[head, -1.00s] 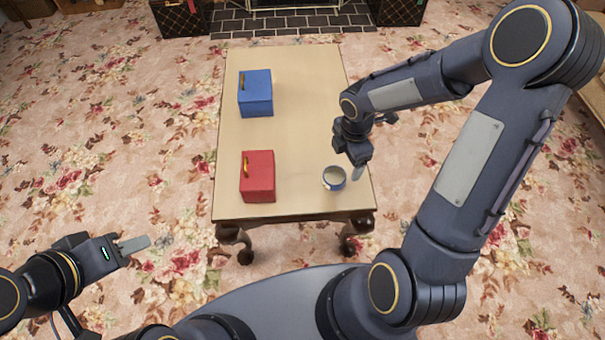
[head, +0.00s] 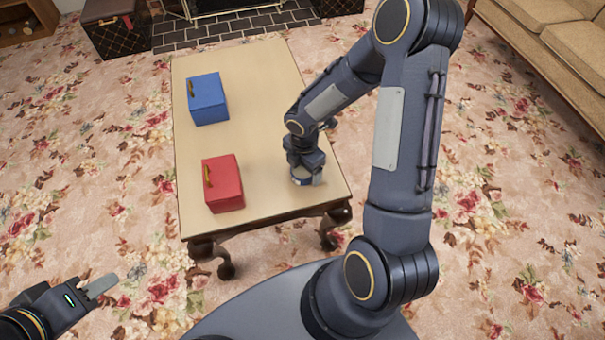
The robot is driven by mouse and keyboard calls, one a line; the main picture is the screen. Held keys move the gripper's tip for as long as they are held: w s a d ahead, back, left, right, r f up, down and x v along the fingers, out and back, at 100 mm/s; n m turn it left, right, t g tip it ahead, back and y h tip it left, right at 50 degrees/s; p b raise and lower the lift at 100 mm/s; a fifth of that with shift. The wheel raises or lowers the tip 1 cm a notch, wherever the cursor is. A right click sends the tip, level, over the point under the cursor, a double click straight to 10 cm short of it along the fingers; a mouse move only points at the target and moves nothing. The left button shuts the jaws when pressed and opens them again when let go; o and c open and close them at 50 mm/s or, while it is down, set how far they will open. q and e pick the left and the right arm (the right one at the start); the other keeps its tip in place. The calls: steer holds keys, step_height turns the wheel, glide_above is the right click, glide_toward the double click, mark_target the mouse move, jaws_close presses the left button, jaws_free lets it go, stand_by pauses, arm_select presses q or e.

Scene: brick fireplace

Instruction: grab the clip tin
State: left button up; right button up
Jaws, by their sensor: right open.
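The clip tin, a small round tin with a blue and white side (head: 302,182), stands at the front right of the table (head: 262,105). My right gripper (head: 307,175) is open and comes down over the tin from above, hiding much of it. I cannot tell whether the fingers touch it. My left gripper (head: 101,286) hangs over the floor at the lower left, well away from the table. Its fingers overlap in view, so its opening is unclear.
A red box (head: 223,186) with a yellow handle stands at the table's front left, and a blue box (head: 208,101) stands behind it. The table middle is clear. A sofa (head: 555,45) is at the upper right, beyond open carpet.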

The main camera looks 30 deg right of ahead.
steer(key=c, duration=1.1)
steer(key=shift+o, duration=0.2)
steer(key=shift+r, duration=0.1)
